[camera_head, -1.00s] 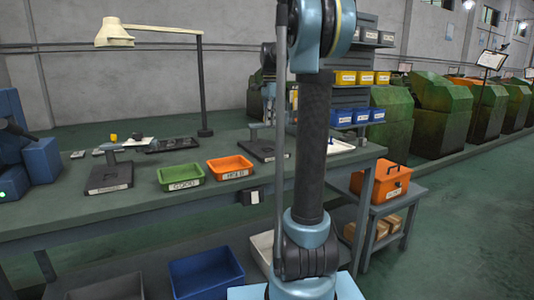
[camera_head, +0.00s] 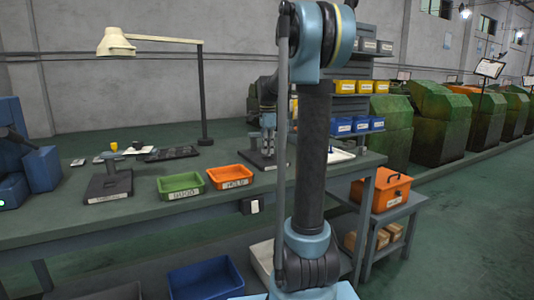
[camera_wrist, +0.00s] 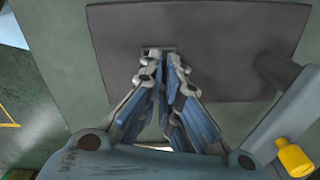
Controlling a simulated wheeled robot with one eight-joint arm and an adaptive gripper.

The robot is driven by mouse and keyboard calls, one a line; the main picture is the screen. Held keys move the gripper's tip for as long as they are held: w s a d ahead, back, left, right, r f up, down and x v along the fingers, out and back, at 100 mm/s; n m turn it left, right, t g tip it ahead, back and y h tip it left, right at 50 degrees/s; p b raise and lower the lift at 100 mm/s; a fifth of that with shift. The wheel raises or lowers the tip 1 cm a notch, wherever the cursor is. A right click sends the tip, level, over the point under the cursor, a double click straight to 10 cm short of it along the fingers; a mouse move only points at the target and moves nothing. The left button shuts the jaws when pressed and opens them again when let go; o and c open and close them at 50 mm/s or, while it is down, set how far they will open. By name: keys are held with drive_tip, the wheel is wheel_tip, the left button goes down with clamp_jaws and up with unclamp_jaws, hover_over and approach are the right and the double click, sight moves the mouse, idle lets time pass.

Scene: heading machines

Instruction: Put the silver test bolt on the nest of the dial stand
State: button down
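My gripper (camera_head: 268,132) points down over the dark flat base (camera_head: 258,158) of the right-hand stand on the bench. In the wrist view my gripper's fingers (camera_wrist: 160,52) converge and their tips are close together over a dark plate (camera_wrist: 225,30). A grey post with a yellow part (camera_wrist: 295,157) stands right of the fingers. Another black stand (camera_head: 108,186) with a label and a yellow piece above it is at the left. I cannot read which is the dial stand.
A green tray (camera_head: 181,193) and an orange tray (camera_head: 230,183) lie between the two stands. A lamp (camera_head: 203,95) rises behind. A dark tray (camera_head: 172,154) lies at the back. An orange box (camera_head: 380,198) stands on the right side table.

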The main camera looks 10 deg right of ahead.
drive_tip(key=shift+f, duration=0.65)
drive_tip(key=c, duration=1.8)
unclamp_jaws()
wheel_tip(320, 180, up, 12)
